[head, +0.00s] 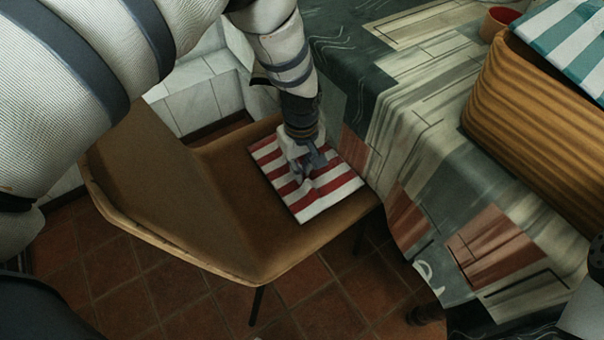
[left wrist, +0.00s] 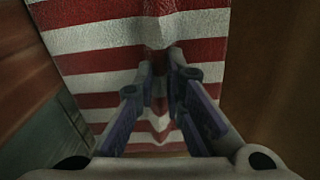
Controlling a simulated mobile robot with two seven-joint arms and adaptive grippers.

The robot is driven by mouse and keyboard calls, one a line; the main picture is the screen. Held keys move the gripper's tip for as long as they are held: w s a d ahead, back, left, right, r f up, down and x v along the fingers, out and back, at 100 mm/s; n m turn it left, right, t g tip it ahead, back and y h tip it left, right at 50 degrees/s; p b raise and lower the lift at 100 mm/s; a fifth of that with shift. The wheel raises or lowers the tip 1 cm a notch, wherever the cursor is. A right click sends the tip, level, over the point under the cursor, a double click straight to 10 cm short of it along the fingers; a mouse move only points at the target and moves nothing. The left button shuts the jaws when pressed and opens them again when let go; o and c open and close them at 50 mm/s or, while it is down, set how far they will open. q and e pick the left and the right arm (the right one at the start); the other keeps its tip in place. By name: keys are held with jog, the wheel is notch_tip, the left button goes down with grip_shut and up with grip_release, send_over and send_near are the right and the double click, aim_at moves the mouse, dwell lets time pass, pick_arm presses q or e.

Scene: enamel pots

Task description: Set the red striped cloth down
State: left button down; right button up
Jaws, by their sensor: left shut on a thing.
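The red striped cloth (head: 326,190), red and white, lies flat over the seat of a brown chair (head: 215,205), close to the table side. My left gripper (head: 308,168) comes down on it from above and is shut on a pinched fold near its middle. In the left wrist view the cloth (left wrist: 105,62) fills the upper middle, and a ridge of it runs between the fingers (left wrist: 160,95). Whether the whole underside of the cloth touches the seat cannot be told. My right gripper is not clearly visible; only dark and pale parts of mine show at the lower right edge.
A table with a patterned tablecloth (head: 430,120) stands right beside the chair. On it are a ribbed wooden basket (head: 525,130), a teal striped cloth (head: 570,40) over the basket, and a small reddish pot (head: 497,22). The chair seat is bare left of the cloth.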

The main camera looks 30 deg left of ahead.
pick_arm(q)
jog(key=f, duration=0.3)
jog(key=shift+w+a+f+b, duration=0.15)
jog(key=shift+w+f+b, duration=0.05)
jog(key=shift+f+b, duration=0.2)
jog(key=shift+r, duration=0.15)
pick_arm(e)
jog(key=shift+s+f, duration=0.2)
jog(key=shift+f, duration=0.15)
pick_arm(q)
jog(key=c, duration=1.7)
grip_release()
jog(key=shift+f, duration=0.2)
pick_arm(e)
jog(key=shift+f, duration=0.1)
